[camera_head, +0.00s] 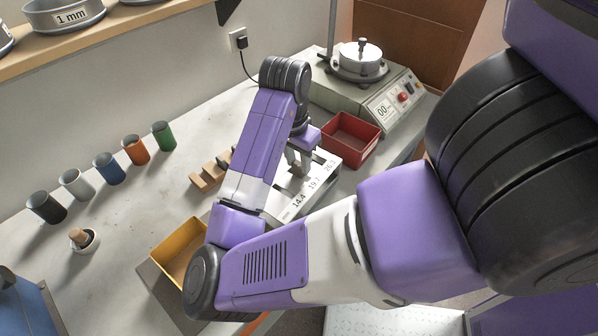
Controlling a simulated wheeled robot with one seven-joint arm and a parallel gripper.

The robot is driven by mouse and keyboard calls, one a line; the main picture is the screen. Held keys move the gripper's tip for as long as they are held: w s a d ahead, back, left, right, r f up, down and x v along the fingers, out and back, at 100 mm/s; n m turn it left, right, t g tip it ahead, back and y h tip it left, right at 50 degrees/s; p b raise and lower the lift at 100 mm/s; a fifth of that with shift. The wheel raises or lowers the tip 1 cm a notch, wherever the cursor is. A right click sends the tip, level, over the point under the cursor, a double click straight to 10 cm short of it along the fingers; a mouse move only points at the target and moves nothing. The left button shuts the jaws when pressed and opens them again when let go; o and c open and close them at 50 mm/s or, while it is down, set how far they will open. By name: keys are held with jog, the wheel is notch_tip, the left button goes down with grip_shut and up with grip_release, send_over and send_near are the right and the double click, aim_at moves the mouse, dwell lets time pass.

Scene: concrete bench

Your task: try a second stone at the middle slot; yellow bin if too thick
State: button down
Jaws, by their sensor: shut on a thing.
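The white gauge plate (290,212) lies on the bench with slots labelled 14.4, 19.7 and 26.3. My gripper (299,172) points down over its middle part and is shut on a small grey-brown stone, mostly hidden between the fingers. I cannot tell whether the stone is in the middle slot or just above it. The yellow bin (170,243) stands at the front of the bench, partly behind my arm; the part of its floor that shows looks empty.
A red bin (352,135) stands behind the plate, beside a green sieve shaker (350,91). The bench between cups and yellow bin is clear.

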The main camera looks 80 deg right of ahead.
aim_at(299, 164)
jog(key=shift+r+p, duration=2.85)
jog(key=shift+r, duration=0.5)
